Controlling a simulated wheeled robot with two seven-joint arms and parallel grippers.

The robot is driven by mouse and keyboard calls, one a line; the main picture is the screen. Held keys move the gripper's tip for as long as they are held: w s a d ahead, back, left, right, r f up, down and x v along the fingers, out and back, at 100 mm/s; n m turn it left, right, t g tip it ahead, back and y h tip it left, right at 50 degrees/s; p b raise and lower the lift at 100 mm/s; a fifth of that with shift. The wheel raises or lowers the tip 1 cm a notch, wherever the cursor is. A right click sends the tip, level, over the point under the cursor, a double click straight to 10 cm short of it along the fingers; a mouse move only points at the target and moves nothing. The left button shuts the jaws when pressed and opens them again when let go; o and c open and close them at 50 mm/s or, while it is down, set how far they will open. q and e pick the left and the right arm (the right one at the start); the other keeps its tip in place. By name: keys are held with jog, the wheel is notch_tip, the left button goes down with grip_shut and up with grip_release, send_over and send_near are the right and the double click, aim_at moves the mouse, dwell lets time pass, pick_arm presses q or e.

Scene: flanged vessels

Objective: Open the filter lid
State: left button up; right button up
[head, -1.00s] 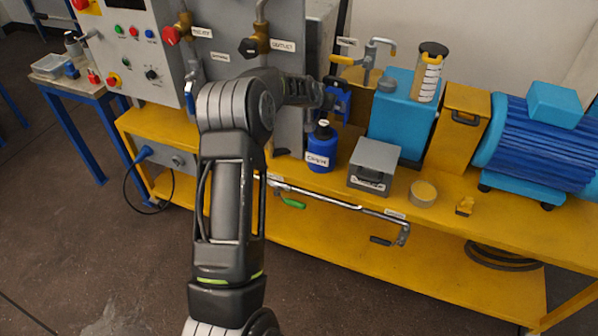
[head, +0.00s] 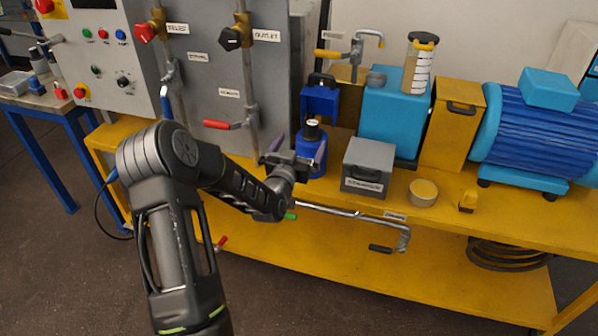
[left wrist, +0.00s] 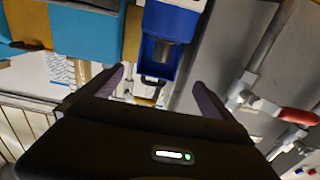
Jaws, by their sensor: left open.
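A blue housing (head: 319,101) with a black handle (head: 321,79) on top stands behind a blue bottle-shaped container (head: 311,148); it looks like the filter, but I cannot read a label on it. The left wrist view shows a blue housing (left wrist: 174,20) with a dark hollow, a grey cylinder inside and a black handle (left wrist: 153,81) at its edge. My left gripper (head: 300,141) is open and empty, in front of the blue container, its purple fingers spread. In the left wrist view the fingertips (left wrist: 157,77) lie either side of the black handle in the picture; contact is unclear. My right gripper is not in view.
A red-handled valve (head: 217,124) and pipes stand left of the housing. A grey box (head: 369,168), a round tin (head: 423,193) and a blue tank (head: 393,122) stand to the right. A bent metal bar (head: 350,213) runs along the yellow bench (head: 455,221) front.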

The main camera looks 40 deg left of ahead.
pick_arm(q)
jog(key=s+d+f, duration=0.1)
jog(key=s+d, duration=0.2)
jog(key=s, duration=0.2)
jog(key=shift+d+f, duration=0.15)
jog(key=shift+d, duration=0.05)
jog(key=shift+w, duration=0.1)
dwell(0.4)
jog(key=s+d+f+n+g+h, duration=0.1)
jog(key=s+d+f+g+h, duration=0.25)
jog(key=d+f, duration=0.5)
jog(key=s+d+f+n+g+h, duration=0.15)
jog(key=s+d+f+g, duration=0.3)
jog(key=f, duration=0.65)
jog(key=s+d+f+m+g+h+p, duration=0.1)
jog(key=s+d+f+m+g+h, duration=0.1)
jog(key=s+d, duration=0.9)
jog(key=s+d+f+m+g+h+p, duration=0.2)
jog(key=s+d+f+g, duration=0.3)
jog(key=s+d, duration=0.5)
jog(key=d+g+h, duration=0.1)
jog(key=d, duration=0.2)
jog(key=shift+s+d+f, duration=0.15)
jog(key=shift+s+d, duration=0.25)
